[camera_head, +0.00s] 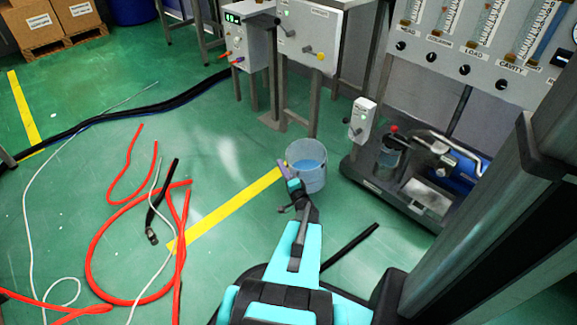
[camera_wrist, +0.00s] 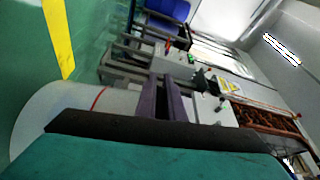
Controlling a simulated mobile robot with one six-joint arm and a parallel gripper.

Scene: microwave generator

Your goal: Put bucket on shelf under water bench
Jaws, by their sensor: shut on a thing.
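The translucent grey bucket (camera_head: 308,180) with bluish water stands upright near the picture's middle. My gripper (camera_head: 286,172) is at its left rim, shut on it. In the wrist view the dark fingers (camera_wrist: 166,100) are close together, and the pale bucket wall (camera_wrist: 75,105) shows at lower left. I cannot tell whether the bucket touches the floor. The water bench (camera_head: 480,62), a grey panel with flow meters and knobs, is at upper right. Below it is a low dark shelf (camera_head: 362,176), just right of the bucket, carrying a pump assembly (camera_head: 420,165).
Red hoses (camera_head: 92,250) and cables lie on the green floor at left. Control boxes (camera_head: 310,38) on legs stand behind the bucket. A blue pump motor (camera_head: 462,172) fills the shelf's right part. A metal post (camera_head: 480,190) stands at right. Cardboard boxes (camera_head: 35,25) are at back left.

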